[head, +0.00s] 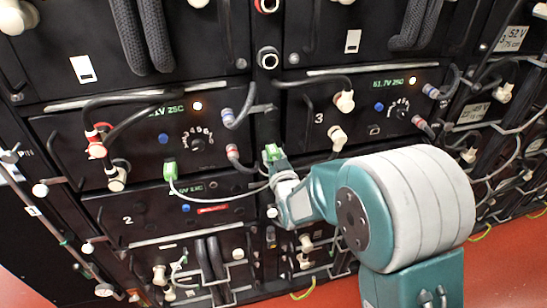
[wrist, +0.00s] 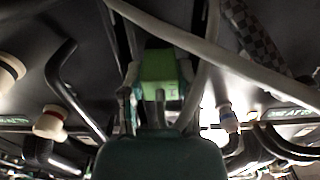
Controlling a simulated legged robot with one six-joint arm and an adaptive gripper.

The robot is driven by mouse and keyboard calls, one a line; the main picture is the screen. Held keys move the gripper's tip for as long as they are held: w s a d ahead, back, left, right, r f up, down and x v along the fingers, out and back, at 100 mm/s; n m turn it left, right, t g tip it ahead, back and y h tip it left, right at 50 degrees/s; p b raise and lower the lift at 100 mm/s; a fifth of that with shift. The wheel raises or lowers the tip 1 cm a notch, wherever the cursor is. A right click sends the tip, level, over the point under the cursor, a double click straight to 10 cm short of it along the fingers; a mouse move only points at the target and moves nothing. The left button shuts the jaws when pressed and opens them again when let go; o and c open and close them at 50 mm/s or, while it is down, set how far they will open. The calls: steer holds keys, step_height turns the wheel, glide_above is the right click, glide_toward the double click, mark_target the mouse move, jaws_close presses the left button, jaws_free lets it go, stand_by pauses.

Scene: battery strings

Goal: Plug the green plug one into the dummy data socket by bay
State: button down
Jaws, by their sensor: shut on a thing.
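My gripper (head: 274,165) is shut on a green plug (head: 272,152) in front of the dark post between the left and right bays. In the wrist view the same green plug (wrist: 158,68) sits between the two fingers, with cables passing close by. Another green plug (head: 170,171) is seated in the lower part of the left bay (head: 150,140). A thin white cable (head: 205,196) runs from it toward my gripper. I cannot make out the dummy data socket; the plug and gripper cover part of the post. Whether the held plug touches anything cannot be told.
The right bay (head: 350,118) has a small dark rectangular port (head: 375,130). Thick black cables (head: 135,98), a red connector (head: 97,140) and several pale connectors stick out around the bays. Grey cables (wrist: 230,62) cross close to the wrist view. Red floor lies below.

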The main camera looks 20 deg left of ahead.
steer(key=shift+c, duration=1.3)
jaws_free()
steer(key=v, duration=1.2)
steer(key=s+d+r+m+g+h, duration=0.1)
steer(key=d+r+m+g+h, duration=0.15)
steer(key=d, duration=0.55)
steer(key=s+d+r+m+g+h, duration=0.1)
steer(key=d+r+h, duration=0.25)
steer(key=d, duration=0.45)
steer(key=s+d+r+m+g+h, duration=0.1)
steer(key=s+d+g, duration=0.2)
steer(key=s, duration=0.6)
steer(key=s+d+r+m+g+h, duration=0.1)
steer(key=s+d+m+g+h, duration=0.1)
steer(key=s+d, duration=0.6)
steer(key=shift+s+g+h, duration=0.3)
steer(key=shift+s+g, duration=0.1)
steer(key=shift+g, duration=0.15)
